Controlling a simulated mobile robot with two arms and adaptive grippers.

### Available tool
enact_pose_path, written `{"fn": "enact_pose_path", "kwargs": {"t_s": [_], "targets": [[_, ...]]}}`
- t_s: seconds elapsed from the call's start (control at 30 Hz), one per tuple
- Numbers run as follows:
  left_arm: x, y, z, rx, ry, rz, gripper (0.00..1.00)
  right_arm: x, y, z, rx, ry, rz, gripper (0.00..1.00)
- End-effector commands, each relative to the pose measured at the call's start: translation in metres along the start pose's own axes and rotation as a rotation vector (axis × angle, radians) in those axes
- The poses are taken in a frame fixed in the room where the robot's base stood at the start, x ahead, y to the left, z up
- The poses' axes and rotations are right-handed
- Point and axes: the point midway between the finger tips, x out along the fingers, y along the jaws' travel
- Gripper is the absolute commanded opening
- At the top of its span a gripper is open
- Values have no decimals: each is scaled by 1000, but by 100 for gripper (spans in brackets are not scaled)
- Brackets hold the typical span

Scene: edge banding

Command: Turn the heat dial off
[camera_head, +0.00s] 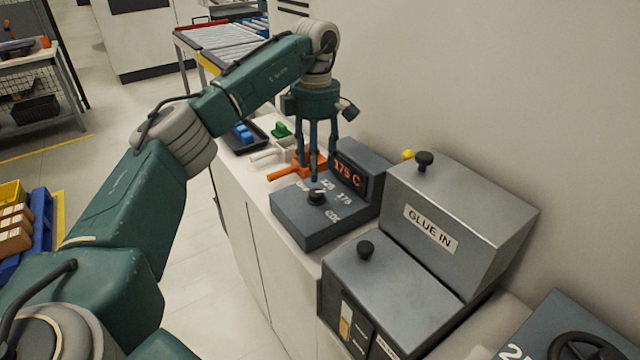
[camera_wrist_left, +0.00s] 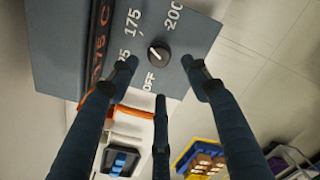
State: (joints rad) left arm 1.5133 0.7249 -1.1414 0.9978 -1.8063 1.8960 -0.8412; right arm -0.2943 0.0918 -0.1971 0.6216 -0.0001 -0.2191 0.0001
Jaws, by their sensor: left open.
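The heat dial (camera_head: 317,197) is a small black knob on top of a dark blue-grey control box (camera_head: 300,222). The box's display (camera_head: 349,174) reads 175 C in orange. In the left wrist view the dial (camera_wrist_left: 158,54) has a white mark that appears to point toward the 175 label. The 200 and OFF labels also show around it. My left gripper (camera_head: 316,177) points down just above the dial, its three fingers open. In the left wrist view the left gripper's fingertips (camera_wrist_left: 159,74) are spread around the dial's near side, apparently not touching it. My right gripper is not in view.
A grey GLUE IN machine (camera_head: 430,225) with black knobs stands right of the control box. An orange tool (camera_head: 292,168) and a dark tray (camera_head: 243,137) with blue pieces lie on the counter behind it. A black handwheel (camera_head: 585,347) is at the lower right.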

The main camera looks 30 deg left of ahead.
Motion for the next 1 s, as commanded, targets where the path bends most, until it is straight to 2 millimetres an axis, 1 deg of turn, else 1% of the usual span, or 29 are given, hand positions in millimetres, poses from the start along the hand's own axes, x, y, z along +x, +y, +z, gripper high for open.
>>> {"fn": "enact_pose_path", "kwargs": {"t_s": [0.03,0.1,0.17,0.27,0.4,0.5,0.6,0.8,0.97,1.0], "targets": [[10,-1,-1,0,3,-4,48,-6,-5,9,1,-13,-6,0],[24,-1,-1,1,2,-3,48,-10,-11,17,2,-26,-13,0],[34,-1,0,1,3,-3,48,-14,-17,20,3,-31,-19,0],[51,-1,-1,1,1,-2,48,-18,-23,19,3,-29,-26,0],[67,0,0,1,0,-1,48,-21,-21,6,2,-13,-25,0],[73,0,0,1,0,0,48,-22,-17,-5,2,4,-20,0],[76,0,0,1,-1,1,48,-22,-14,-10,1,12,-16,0],[76,0,0,1,-1,1,48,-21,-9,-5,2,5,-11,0],[76,0,0,1,-1,1,16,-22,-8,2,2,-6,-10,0],[76,0,0,1,-1,1,8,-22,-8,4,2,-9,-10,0]]}}
